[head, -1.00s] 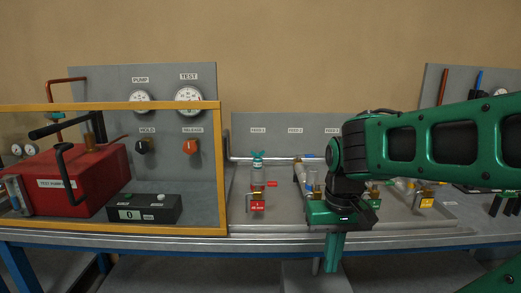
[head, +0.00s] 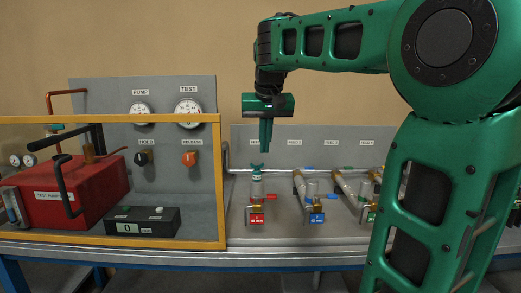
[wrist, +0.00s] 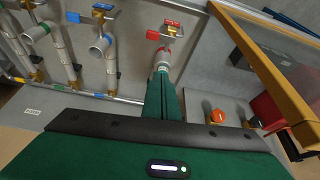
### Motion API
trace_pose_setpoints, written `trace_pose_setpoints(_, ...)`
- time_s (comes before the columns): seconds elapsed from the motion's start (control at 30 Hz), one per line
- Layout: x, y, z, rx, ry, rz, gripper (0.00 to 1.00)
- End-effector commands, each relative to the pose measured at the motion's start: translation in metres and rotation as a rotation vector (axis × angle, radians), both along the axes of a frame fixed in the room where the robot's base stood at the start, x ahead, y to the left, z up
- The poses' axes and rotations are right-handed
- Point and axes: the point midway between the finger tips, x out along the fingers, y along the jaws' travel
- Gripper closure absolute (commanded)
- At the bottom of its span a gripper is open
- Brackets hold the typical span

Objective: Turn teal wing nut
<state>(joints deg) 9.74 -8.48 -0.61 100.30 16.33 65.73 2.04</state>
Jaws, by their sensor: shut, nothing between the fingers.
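The teal wing nut (head: 257,166) tops a small upright fitting at the leftmost station of the bench, above a red tag (head: 257,218). My gripper (head: 266,149) points straight down, its green fingers shut and empty. In the head view its tips are just above and slightly right of the wing nut, with a small gap in the picture; the depth between them is unclear. In the wrist view the shut fingers (wrist: 165,97) point at this station, and I cannot make out the wing nut, which the fingers probably hide.
A yellow-framed clear guard (head: 222,180) around the red test pump (head: 95,185) stands close on the left. Similar stations with angled pipes continue to the right, one with a blue tag (head: 316,218). A horizontal pipe and grey back panel (head: 300,137) run behind them.

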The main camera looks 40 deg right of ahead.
Motion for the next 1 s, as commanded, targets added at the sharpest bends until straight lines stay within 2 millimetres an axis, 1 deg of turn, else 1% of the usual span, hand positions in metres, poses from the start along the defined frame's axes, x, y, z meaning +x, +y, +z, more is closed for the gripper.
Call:
trace_pose_setpoints(0.1,0.006,-0.005,-0.021,0.001,0.005,-0.001,1.00)
trace_pose_setpoints(0.43,0.025,-0.016,-0.078,0.001,0.004,-0.004,1.00)
trace_pose_setpoints(0.6,0.047,-0.028,-0.077,0.000,0.001,-0.004,1.00)
trace_pose_setpoints(0.7,0.054,-0.032,-0.077,0.001,0.001,-0.003,1.00)
trace_pose_setpoints(0.83,0.060,-0.035,-0.077,0.001,0.001,-0.003,1.00)
trace_pose_setpoints(1.0,0.061,-0.036,-0.076,0.001,0.001,-0.003,1.00)
